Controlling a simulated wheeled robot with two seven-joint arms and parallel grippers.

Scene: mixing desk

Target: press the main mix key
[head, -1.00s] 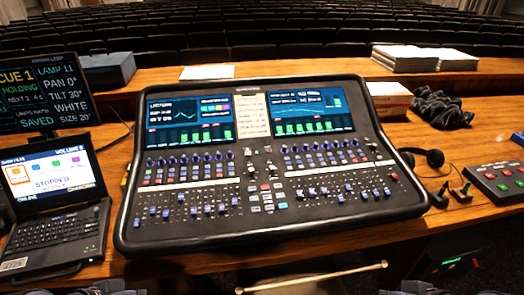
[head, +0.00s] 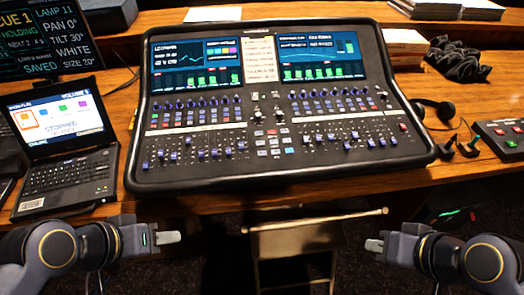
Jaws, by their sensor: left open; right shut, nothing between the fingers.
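The mixing desk (head: 276,176) sits on the wooden table, with two lit screens, rows of knobs, faders and small coloured keys. A cluster of small keys (head: 275,142) lies at its middle, some white, with a red and a blue one. I cannot read which is the main mix key. My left gripper (head: 168,238) is open and empty, below the desk's front edge at the lower left. My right gripper (head: 375,245) is shut and empty, below the front edge at the lower right. Both are apart from the desk.
A laptop (head: 66,172) and a dark monitor (head: 45,42) stand at the left. Headphones (head: 437,112), a button box (head: 503,138) and a black cloth (head: 455,60) lie at the right. A folding chair (head: 297,243) stands before the table, between my grippers.

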